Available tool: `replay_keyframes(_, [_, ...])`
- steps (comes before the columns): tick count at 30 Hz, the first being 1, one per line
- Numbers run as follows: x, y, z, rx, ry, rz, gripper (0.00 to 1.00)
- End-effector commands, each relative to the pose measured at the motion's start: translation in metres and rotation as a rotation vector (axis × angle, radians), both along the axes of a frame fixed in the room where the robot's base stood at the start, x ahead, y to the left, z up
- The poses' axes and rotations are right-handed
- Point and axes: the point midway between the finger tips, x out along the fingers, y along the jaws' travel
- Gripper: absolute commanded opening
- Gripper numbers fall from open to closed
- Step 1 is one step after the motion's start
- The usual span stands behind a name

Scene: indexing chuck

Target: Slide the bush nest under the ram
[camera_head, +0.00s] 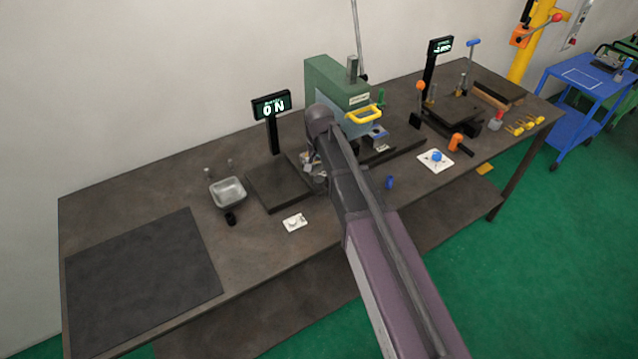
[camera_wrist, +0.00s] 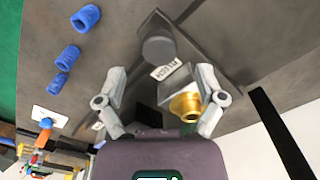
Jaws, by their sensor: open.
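The green arbor press (camera_head: 325,85) stands at the back of the bench, with its grey-blue front and yellow handle (camera_head: 363,115). My gripper (camera_head: 313,172) is low beside the press's left side, partly hidden by my arm. In the wrist view my gripper (camera_wrist: 160,82) is open, its two fingers apart. Beyond and between them are a dark round knob (camera_wrist: 158,47), a white label (camera_wrist: 164,70) and a grey block (camera_wrist: 175,82) with a brass flanged piece (camera_wrist: 186,106). These look like the bush nest's parts, but I cannot tell for sure. I see no contact. The ram is not clearly visible.
A dark plate (camera_head: 278,184) with a lit display (camera_head: 271,105) lies left of the press. A metal tray (camera_head: 228,192) and white card (camera_head: 295,222) are nearby. Several blue bushes (camera_wrist: 68,55) show in the wrist view. The bench's left part holds a bare dark mat (camera_head: 140,270).

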Motion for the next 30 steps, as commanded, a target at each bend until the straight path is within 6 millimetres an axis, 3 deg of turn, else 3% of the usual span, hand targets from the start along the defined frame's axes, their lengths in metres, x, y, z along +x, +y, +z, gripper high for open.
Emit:
replay_keyframes(12, [0.0,0.0,-0.034,0.0,0.0,0.0,0.88])
replay_keyframes(30, [0.0,0.0,-0.04,0.0,0.0,0.0,0.88])
